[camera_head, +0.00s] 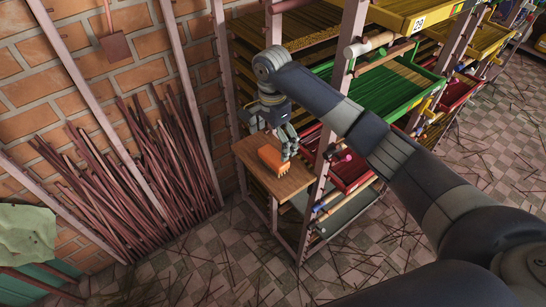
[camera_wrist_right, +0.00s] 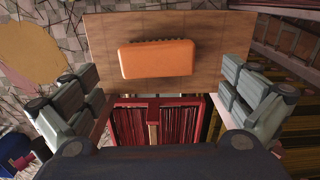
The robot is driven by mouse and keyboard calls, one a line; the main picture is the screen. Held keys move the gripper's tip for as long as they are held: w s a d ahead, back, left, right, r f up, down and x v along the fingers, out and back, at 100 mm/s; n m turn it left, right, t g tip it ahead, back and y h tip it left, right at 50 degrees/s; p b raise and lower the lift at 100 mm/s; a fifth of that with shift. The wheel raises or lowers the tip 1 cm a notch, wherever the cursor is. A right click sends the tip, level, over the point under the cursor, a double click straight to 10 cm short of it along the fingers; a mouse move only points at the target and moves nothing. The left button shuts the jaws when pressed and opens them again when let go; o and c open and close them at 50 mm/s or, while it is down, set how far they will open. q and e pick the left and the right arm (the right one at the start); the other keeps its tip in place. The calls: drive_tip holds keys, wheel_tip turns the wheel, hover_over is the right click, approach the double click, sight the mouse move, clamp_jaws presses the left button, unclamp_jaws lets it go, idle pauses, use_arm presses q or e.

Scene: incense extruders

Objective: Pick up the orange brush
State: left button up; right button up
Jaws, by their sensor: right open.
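The orange brush (camera_head: 272,158) lies on a small wooden shelf board (camera_head: 291,187) at the end of the rack in the head view. In the right wrist view the brush (camera_wrist_right: 157,59) lies lengthwise across the board (camera_wrist_right: 112,30), its dark bristles along the far edge. My right gripper (camera_head: 285,147) is at the brush's right side in the head view. In the right wrist view the gripper (camera_wrist_right: 160,95) is open, with one finger on each side, apart from the brush, and nothing between the fingertips. My left gripper is in neither view.
The rack's pink upright post (camera_head: 335,90) stands right beside my right arm. Green (camera_head: 395,80) and red (camera_head: 352,172) trays fill the rack. Brown sticks (camera_head: 130,180) lean on the brick wall at left. The tiled floor (camera_head: 200,265) has scattered sticks.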

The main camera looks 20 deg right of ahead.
sight(274, 155)
drive_tip(key=shift+f, duration=0.7)
drive_tip(key=f+p, duration=0.1)
drive_tip(key=f, duration=0.3)
drive_tip(key=shift+s+d+f+p, duration=0.15)
drive_tip(key=shift+s+f+p, duration=0.05)
drive_tip(key=shift+p, duration=0.15)
drive_tip(key=shift+f, duration=0.35)
drive_tip(key=shift+c, duration=0.6)
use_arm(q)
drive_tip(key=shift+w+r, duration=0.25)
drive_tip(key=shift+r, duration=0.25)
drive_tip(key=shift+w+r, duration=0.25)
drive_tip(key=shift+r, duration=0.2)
use_arm(e)
drive_tip(key=c, duration=0.9)
